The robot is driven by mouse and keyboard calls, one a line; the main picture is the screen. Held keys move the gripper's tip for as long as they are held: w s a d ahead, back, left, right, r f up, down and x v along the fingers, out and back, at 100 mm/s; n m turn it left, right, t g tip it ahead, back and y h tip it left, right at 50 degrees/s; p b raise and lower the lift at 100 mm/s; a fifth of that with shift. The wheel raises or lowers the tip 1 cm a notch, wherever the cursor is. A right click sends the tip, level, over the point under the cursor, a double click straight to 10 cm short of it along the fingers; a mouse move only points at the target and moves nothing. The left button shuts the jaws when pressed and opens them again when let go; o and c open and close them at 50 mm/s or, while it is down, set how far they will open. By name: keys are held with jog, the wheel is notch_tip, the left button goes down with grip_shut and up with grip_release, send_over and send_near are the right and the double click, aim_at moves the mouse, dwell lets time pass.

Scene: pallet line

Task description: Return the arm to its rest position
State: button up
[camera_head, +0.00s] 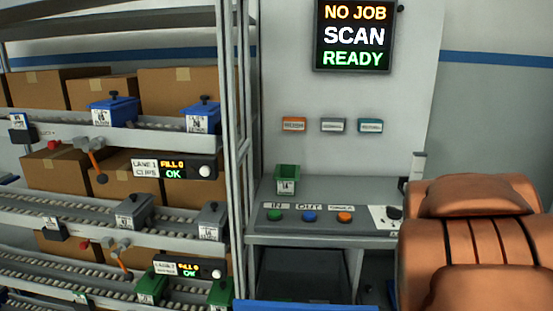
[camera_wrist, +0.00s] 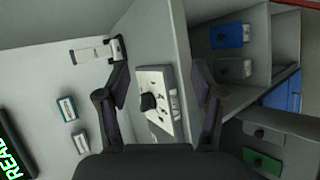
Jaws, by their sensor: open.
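My arm (camera_head: 470,245), orange with dark bands, fills the right side of the head view and reaches over the right end of the grey desk (camera_head: 330,190). My gripper (camera_wrist: 160,78) shows in the wrist view with its two dark fingers spread wide and nothing held between them. Behind the gap between the fingers is a white plate with a black knob (camera_wrist: 156,105). In the head view a white plate (camera_head: 380,213) lies at the desk's right end, partly hidden by my arm. My gripper is hidden in the head view.
A small green bin (camera_head: 287,179) stands on the desk behind green, blue and orange buttons (camera_head: 308,216). A screen (camera_head: 353,36) reads NO JOB SCAN READY. A rack (camera_head: 120,135) with boxes and bins stands left. The wrist view shows cubbies with a blue bin (camera_wrist: 229,35).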

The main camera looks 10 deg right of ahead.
jog(key=s+a+f+m+g+y, duration=0.2)
jog(key=s+a+f+m, duration=0.15)
jog(key=s+a, duration=0.45)
jog(key=s+a+f+m+g+y, duration=0.25)
jog(key=s+a+f, duration=0.2)
jog(key=a, duration=0.65)
jog(key=s+a+f+m+g+y, duration=0.3)
jog(key=s+a+f, duration=0.25)
jog(key=a, duration=0.45)
jog(key=s+a+r+g+y, duration=0.1)
jog(key=s+a+g, duration=0.2)
jog(key=s+a, duration=0.45)
notch_tip(320, 180, up, 14)
jog(key=d+t+p, duration=0.1)
jog(key=p, duration=1.2)
jog(key=shift+d+m, duration=0.4)
